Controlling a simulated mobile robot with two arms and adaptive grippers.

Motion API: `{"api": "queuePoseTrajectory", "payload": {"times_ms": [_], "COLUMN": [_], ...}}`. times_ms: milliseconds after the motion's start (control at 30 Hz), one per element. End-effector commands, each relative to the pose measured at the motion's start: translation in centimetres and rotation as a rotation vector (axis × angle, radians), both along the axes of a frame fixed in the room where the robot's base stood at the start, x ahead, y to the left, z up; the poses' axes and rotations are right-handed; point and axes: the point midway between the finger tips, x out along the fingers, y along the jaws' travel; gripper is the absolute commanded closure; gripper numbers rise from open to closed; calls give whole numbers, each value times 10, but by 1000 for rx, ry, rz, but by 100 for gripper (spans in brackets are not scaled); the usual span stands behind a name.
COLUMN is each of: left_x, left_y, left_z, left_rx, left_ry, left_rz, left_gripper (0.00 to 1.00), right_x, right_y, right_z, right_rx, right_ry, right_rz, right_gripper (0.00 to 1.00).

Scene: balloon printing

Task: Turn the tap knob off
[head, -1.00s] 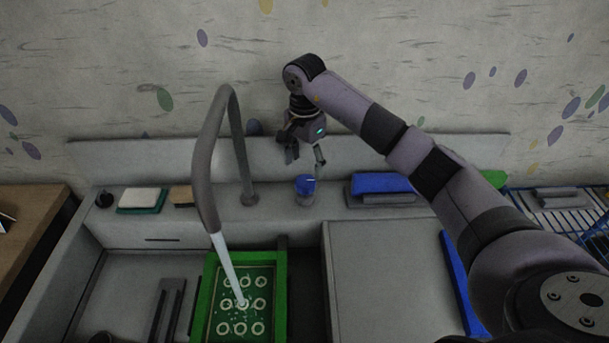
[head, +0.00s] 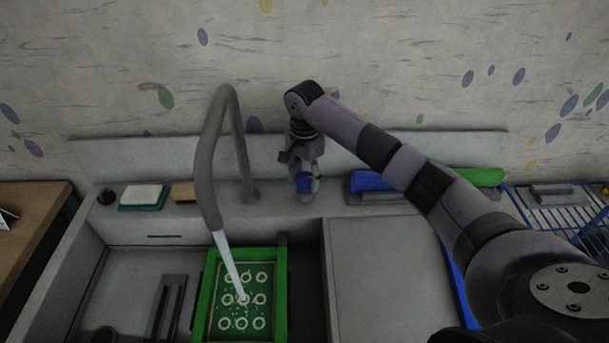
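The tap is a tall grey curved spout (head: 205,165) at the back of the sink. A stream of water (head: 231,265) runs from it onto a green tray (head: 200,315) with several white rings. My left gripper is not in view.
On the ledge lie a white sponge on a teal base (head: 141,196), a tan block (head: 183,192) and a blue item (head: 369,181). A blue wire rack (head: 545,208) stands at the right. A wooden surface (head: 35,210) is at the left. The counter (head: 375,270) right of the basin is clear.

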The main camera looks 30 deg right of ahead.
Motion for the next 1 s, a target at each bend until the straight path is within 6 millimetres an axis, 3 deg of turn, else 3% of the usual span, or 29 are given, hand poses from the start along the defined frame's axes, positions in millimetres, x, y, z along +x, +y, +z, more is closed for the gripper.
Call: {"api": "queuePoseTrajectory", "payload": {"times_ms": [433, 767, 1000], "left_x": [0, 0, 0], "left_y": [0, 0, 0], "left_z": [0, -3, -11], "left_rx": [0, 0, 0], "left_ry": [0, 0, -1], "left_rz": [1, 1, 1], "left_gripper": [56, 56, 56], "right_x": [0, 0, 1], "right_y": [0, 0, -1], "right_z": [0, 0, -1], "right_rx": [0, 0, 0], "right_ry": [0, -1, -2], "right_rz": [0, -46, -192], "right_gripper": [84, 85, 85]}}
